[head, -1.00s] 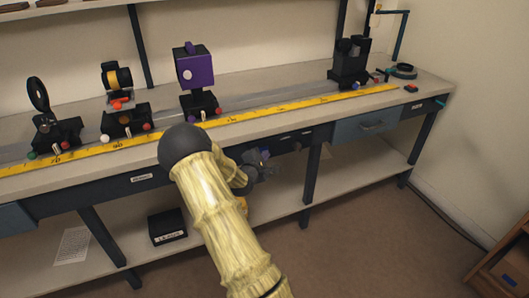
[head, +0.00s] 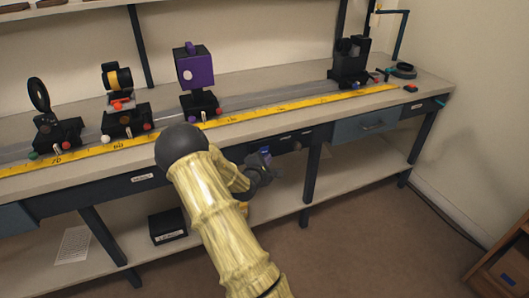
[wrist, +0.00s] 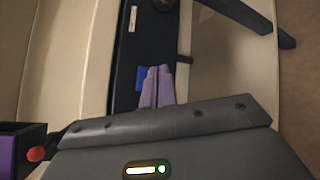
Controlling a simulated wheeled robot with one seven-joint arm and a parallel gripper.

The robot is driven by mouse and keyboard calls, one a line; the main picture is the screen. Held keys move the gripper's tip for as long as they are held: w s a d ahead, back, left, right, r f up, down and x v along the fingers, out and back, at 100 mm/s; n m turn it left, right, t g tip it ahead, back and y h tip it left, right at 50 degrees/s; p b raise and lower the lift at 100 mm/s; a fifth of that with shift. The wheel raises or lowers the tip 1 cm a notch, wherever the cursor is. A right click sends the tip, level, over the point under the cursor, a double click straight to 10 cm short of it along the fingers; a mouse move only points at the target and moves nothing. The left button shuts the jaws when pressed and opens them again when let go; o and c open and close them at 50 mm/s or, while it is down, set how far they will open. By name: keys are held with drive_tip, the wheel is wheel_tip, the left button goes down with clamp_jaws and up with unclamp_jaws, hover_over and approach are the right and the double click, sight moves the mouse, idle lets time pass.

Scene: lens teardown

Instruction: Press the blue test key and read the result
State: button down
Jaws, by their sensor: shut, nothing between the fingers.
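The blue test key (wrist: 139,80) shows in the wrist view as a small blue patch on the dark front panel (wrist: 125,62) of the bench. My gripper (wrist: 158,70) has its purple fingers together and empty, and their tips overlap the right side of the blue patch. I cannot tell whether they touch or press it. In the head view my gripper (head: 265,157) is at the bench's front edge, below the tabletop, and the key cannot be made out there. No readable result shows in either view.
The bench top bears a yellow scale (head: 235,117), a purple box on a stand (head: 195,68), and other black mounts. A black box (head: 167,227) sits on the lower shelf (head: 215,228). A blue drawer (head: 365,124) is to the right.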

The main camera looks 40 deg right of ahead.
drive_tip(key=s, duration=0.2)
drive_tip(key=s+a, duration=0.1)
drive_tip(key=s, duration=0.1)
drive_tip(key=shift+s+p, duration=0.2)
drive_tip(key=shift+p, duration=0.1)
idle(0.7)
drive_tip(key=s+a+r+m+g+y, duration=0.15)
drive_tip(key=a+m+y, duration=0.3)
drive_tip(key=a, duration=0.45)
drive_tip(key=s+a+m+y, duration=0.2)
drive_tip(key=a+m+y, duration=0.25)
drive_tip(key=a, duration=0.55)
drive_tip(key=s+a+r+m+g+y, duration=0.2)
drive_tip(key=s+a+r, duration=0.1)
drive_tip(key=s+a, duration=0.4)
drive_tip(key=s+a+r+m+g+y, duration=0.2)
drive_tip(key=s+a+r, duration=0.1)
drive_tip(key=s+a, duration=0.4)
drive_tip(key=w+p+v, duration=0.3)
drive_tip(key=p+v, duration=1.1)
drive_tip(key=w+r+p+v, duration=0.1)
drive_tip(key=w+p+v, duration=0.2)
drive_tip(key=p+v, duration=1.1)
drive_tip(key=shift+s+d+r+p, duration=0.2)
drive_tip(key=shift+d+r+p, duration=0.25)
drive_tip(key=shift+p, duration=0.05)
